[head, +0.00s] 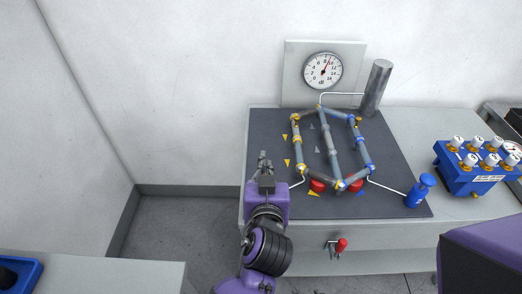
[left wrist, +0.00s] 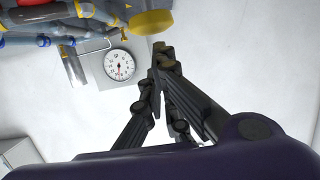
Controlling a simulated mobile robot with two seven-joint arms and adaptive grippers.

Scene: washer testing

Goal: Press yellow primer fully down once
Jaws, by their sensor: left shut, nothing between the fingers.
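The yellow primer cannot be made out in the head view; a white line runs from the pipes behind my left arm there. In the left wrist view a round yellow cap (left wrist: 152,22), likely the primer's top, is at the top. My left gripper (head: 264,158) is over the left edge of the dark mat, pointing away from me. Its fingers are shut and empty. In the left wrist view the fingertips (left wrist: 162,52) are close to the yellow cap; I cannot tell whether they touch it. My right gripper is not in view.
A pipe frame (head: 325,143) with yellow and blue joints stands on the dark mat (head: 390,195). A gauge (head: 323,71) and a metal cylinder (head: 376,88) are behind it. A blue primer (head: 420,190) and a blue valve box (head: 470,168) are at right.

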